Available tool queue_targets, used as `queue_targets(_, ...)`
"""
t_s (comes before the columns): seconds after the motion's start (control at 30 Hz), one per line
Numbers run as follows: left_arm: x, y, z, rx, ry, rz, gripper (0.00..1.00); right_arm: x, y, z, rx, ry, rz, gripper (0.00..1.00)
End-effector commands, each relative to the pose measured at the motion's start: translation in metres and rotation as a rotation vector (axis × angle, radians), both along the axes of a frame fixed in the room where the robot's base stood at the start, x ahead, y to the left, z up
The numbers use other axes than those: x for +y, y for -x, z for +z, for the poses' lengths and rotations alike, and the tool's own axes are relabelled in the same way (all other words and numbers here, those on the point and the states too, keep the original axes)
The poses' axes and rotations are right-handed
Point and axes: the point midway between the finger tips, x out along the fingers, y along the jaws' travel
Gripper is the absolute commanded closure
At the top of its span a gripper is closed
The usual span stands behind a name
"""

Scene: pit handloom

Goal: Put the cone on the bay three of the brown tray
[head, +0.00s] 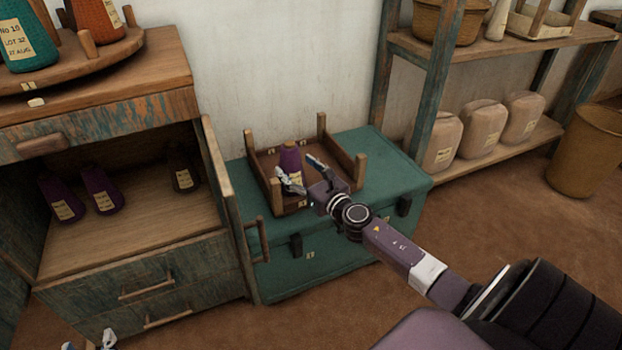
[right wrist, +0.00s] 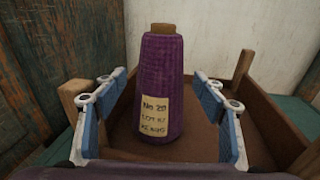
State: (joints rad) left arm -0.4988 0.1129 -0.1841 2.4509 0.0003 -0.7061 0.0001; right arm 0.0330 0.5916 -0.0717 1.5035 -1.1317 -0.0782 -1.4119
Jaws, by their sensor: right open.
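A purple cone (head: 290,158) of yarn with a cream label stands upright inside the brown tray (head: 262,185), which has corner posts and sits on a green chest. In the right wrist view the cone (right wrist: 160,75) is at the centre, its label reading "No 20". My right gripper (head: 304,168) is open, with one blue-padded finger on each side of the cone and gaps between. The tray (right wrist: 277,128) also shows there; its bay divisions cannot be made out. My left gripper (head: 100,342) shows only as a small part at the bottom left edge.
The green chest (head: 350,240) carries the tray. At left, an open cabinet (head: 140,235) holds dark cones (head: 100,190), with its door beside the chest. A round stand (head: 75,65) with cones is on top. Shelves (head: 500,150) stand at right.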

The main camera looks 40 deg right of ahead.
Motion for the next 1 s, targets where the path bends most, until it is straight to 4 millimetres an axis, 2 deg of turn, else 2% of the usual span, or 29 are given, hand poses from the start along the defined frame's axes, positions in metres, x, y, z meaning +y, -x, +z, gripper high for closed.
queue_targets(0.03,0.001,0.002,-0.003,0.019,-0.005,0.001,0.6,0.001,0.011,-0.001,0.003,0.0,0.001,0.36)
queue_targets(0.2,0.004,0.008,-0.014,0.071,-0.017,0.005,0.6,0.002,0.042,0.001,0.003,-0.001,0.0,0.36)
queue_targets(0.4,0.005,0.009,-0.017,0.083,-0.02,0.006,0.6,0.004,0.07,0.002,0.002,-0.002,0.0,0.36)
queue_targets(0.6,0.005,0.008,-0.016,0.076,-0.018,0.005,0.6,0.005,0.083,0.004,0.0,-0.001,0.0,0.36)
queue_targets(1.0,0.004,0.008,-0.015,0.075,-0.018,0.005,0.6,0.005,0.084,0.004,0.0,0.0,-0.001,0.36)
